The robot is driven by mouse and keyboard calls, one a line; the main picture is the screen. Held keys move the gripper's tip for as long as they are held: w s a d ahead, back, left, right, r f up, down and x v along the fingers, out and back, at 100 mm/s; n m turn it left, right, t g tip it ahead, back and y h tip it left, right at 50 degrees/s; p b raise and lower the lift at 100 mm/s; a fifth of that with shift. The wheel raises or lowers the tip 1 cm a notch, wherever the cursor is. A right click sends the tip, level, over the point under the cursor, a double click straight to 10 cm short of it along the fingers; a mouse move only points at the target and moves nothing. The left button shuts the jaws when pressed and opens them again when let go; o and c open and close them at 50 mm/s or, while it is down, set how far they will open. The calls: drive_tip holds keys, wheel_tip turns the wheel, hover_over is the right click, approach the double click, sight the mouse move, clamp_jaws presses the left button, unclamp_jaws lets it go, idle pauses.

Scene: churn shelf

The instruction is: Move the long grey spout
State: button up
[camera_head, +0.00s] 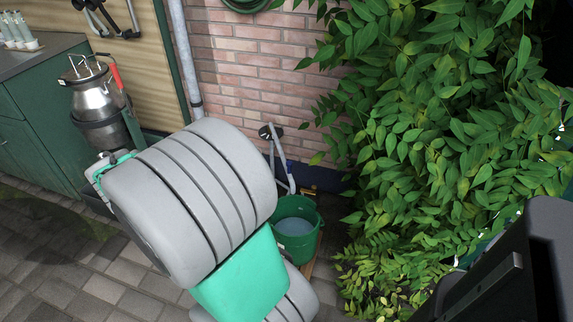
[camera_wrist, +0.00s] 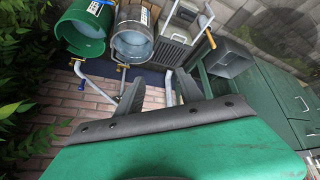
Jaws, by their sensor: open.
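In the head view a grey bent pipe (camera_head: 279,160) with a dark knob leans by the wall. My gripper is hidden there.
A green bucket (camera_head: 296,229) of pale liquid stands below the wall. A steel churn (camera_head: 97,92) stands at the left by a green cabinet (camera_head: 40,125). Leafy plants (camera_head: 440,130) fill the right. The wrist view shows a green drum (camera_wrist: 84,30) and a metal drum (camera_wrist: 133,35).

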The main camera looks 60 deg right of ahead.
drive_tip(key=d+f+m+g+h+b, duration=0.1)
drive_tip(key=d+f+m+h, duration=0.2)
drive_tip(key=d, duration=0.6)
drive_tip(key=d+f+m+g+h+b, duration=0.15)
drive_tip(key=d+f, duration=0.25)
drive_tip(key=d, duration=0.5)
drive_tip(key=m+g+h+b, duration=0.2)
drive_tip(key=m+h+b, duration=0.1)
drive_tip(key=m+h, duration=0.25)
approach(288, 166)
drive_tip(key=w+d+r, duration=0.2)
drive_tip(key=w, duration=0.3)
drive_tip(key=s+d+f+h, duration=0.1)
drive_tip(key=s+d+f, duration=0.1)
drive_tip(key=s+d+f+h+b, duration=0.1)
drive_tip(key=s+d+f+h, duration=0.1)
drive_tip(key=s, duration=0.1)
drive_tip(key=shift+f, duration=0.15)
drive_tip(key=shift+s+d, duration=0.15)
drive_tip(key=shift+d, duration=0.25)
drive_tip(key=d+b, duration=0.1)
drive_tip(key=d, duration=0.6)
drive_tip(key=shift+s+b, duration=0.2)
drive_tip(key=shift+b, duration=0.2)
drive_tip(key=shift+c, duration=0.4)
clamp_jaws()
